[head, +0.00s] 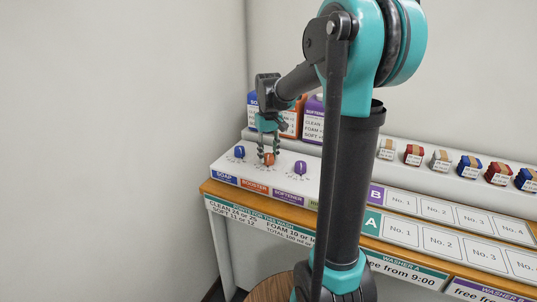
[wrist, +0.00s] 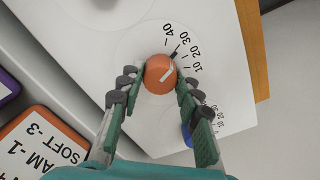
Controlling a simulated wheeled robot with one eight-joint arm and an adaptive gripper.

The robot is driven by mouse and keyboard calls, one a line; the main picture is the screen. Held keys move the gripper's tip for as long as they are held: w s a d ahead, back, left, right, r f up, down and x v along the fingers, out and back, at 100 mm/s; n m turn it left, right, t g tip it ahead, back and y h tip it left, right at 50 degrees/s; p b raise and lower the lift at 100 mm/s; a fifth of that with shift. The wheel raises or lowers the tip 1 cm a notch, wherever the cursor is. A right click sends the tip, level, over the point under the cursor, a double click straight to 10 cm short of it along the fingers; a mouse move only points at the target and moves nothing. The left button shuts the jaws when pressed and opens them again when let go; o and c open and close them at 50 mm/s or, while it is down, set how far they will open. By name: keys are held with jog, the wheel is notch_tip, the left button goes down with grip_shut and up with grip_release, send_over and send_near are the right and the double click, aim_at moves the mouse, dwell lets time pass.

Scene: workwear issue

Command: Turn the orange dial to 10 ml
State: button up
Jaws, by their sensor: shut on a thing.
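The orange dial (head: 268,160) stands on the white sloped panel above the orange BOOSTER label, between a blue and a purple dial. In the wrist view the orange dial (wrist: 159,75) sits between my two fingertips. My gripper (head: 268,150) comes down on it from above and is shut on its sides. The number scale (wrist: 190,54) also shows 40 near the top.
The blue dial (head: 239,152) is close on the left and the purple dial (head: 300,168) on the right. Bottles, including a purple one (head: 313,118), stand behind the panel. Several small coloured bundles line the back shelf to the right.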

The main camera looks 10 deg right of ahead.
aim_at(269, 155)
jog(key=m, duration=0.4)
jog(key=shift+m, duration=0.3)
jog(key=m, duration=0.4)
jog(key=shift+m, duration=0.4)
jog(key=o, duration=1.2)
jog(key=shift+c, duration=0.2)
notch_tip(269, 155, up, 12)
